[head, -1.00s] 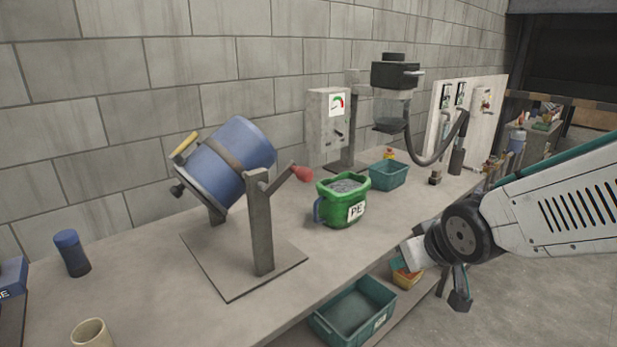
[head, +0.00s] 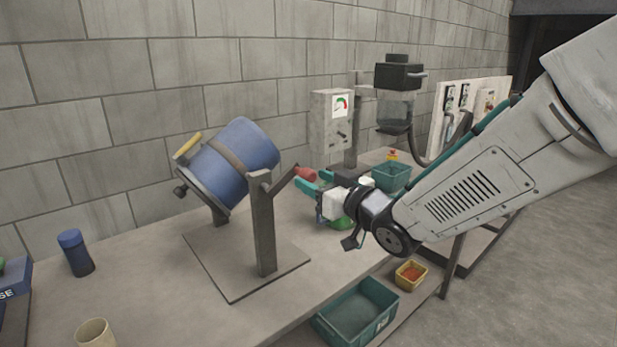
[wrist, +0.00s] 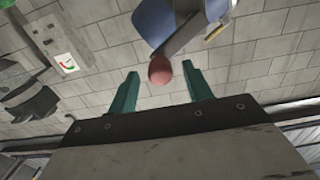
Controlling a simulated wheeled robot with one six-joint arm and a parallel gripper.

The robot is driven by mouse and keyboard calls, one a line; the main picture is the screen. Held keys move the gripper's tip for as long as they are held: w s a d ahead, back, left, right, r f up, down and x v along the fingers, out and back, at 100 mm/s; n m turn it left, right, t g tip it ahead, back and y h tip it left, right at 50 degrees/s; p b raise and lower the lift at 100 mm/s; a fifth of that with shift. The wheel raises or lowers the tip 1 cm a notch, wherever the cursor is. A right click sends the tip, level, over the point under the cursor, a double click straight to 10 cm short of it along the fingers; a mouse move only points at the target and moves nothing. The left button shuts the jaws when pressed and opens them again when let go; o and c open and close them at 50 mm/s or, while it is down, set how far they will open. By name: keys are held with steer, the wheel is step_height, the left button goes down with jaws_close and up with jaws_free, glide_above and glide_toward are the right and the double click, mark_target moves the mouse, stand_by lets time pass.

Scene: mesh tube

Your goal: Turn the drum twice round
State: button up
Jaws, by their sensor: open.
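The blue drum (head: 236,160) hangs tilted in a grey frame on a flat plate (head: 247,262) on the bench. A crank with a red knob (head: 305,173) sticks out on its right side. My gripper (head: 309,185) is open at the knob, its green fingers around or just beside it. In the wrist view the red knob (wrist: 160,70) shows between the two open fingertips (wrist: 160,84), with a gap on each side. The drum (wrist: 178,18) shows above it. The drum's yellow handle (head: 187,147) is at its upper left.
A grey gauge box (head: 332,120), a hopper machine (head: 397,85) and a teal bin (head: 390,176) stand farther back. A blue-capped jar (head: 75,252) and beige cup (head: 95,333) are at the left.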

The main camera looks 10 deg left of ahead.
mark_target(313, 179)
steer(key=shift+x, duration=1.5)
jaws_close()
